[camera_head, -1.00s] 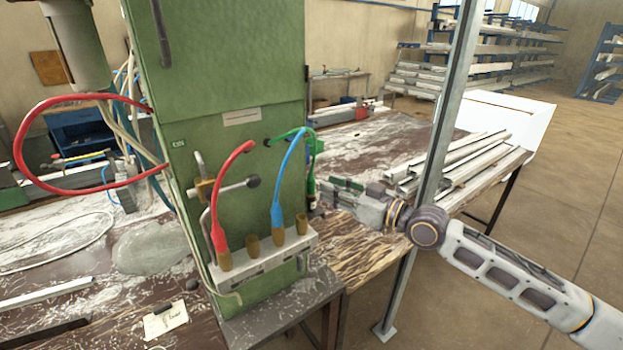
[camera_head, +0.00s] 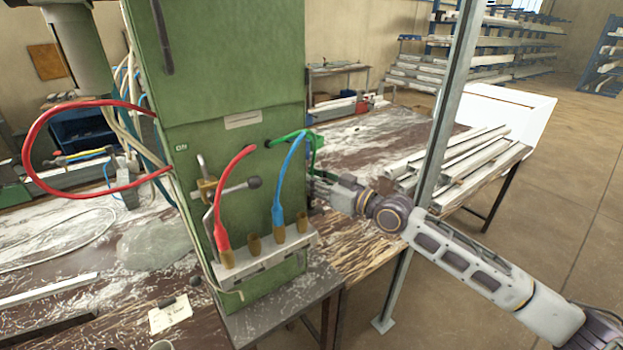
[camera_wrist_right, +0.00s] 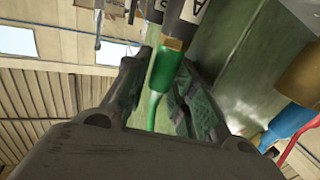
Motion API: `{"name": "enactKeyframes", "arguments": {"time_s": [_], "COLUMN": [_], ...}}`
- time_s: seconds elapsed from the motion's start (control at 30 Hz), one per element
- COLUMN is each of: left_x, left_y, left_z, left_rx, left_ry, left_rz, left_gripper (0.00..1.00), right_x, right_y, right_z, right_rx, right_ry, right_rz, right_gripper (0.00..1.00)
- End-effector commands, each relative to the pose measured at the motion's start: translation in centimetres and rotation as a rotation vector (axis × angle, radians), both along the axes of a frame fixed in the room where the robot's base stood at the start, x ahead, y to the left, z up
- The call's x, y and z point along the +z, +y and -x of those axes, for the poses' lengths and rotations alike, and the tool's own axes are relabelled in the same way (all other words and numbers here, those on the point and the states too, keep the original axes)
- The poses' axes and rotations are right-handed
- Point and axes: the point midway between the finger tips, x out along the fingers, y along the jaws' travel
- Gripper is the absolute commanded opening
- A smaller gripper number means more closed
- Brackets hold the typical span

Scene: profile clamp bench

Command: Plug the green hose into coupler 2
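The green hose (camera_head: 286,139) comes out of the green cabinet and bends down at its right edge. In the right wrist view its green plug (camera_wrist_right: 164,72), with a brass-coloured end, lies closely between the fingertips of my right gripper (camera_wrist_right: 162,75), which look shut on it. In the head view the right gripper (camera_head: 314,188) is beside the cabinet's right edge, its fingertips partly hidden. The coupler block (camera_head: 264,262) has a row of brass couplers: the second from left (camera_head: 254,246) and the rightmost (camera_head: 302,223) are empty. Their labels are unreadable. My left gripper is not in view.
The red hose (camera_head: 221,215) sits in the leftmost coupler and the blue hose (camera_head: 278,195) in the third. Profiles (camera_head: 455,160) lie behind.

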Motion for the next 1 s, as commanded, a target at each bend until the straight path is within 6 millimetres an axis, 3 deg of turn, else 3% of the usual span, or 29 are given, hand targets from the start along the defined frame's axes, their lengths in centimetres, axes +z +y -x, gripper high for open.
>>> {"name": "enactKeyframes", "arguments": {"time_s": [0.4,0.6,0.63,0.67,0.8,1.0], "left_x": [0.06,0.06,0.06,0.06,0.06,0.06], "left_y": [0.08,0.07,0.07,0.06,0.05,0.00], "left_z": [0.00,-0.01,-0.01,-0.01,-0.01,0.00], "left_rx": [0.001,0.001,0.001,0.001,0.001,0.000], "left_ry": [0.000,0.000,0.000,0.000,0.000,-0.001], "left_rz": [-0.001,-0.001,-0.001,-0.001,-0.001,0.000], "left_gripper": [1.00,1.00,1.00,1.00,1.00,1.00], "right_x": [-0.06,-0.06,-0.06,-0.06,-0.06,-0.06], "right_y": [0.21,0.20,0.20,0.20,0.20,0.20], "right_z": [-0.17,-0.16,-0.16,-0.16,-0.16,-0.16], "right_rx": [0.000,0.000,0.000,0.000,0.000,0.000], "right_ry": [0.001,0.001,0.001,0.001,0.001,0.001], "right_rz": [0.001,0.001,0.001,0.001,0.001,0.001], "right_gripper": [0.24,0.00,0.00,0.15,0.00,0.00]}}
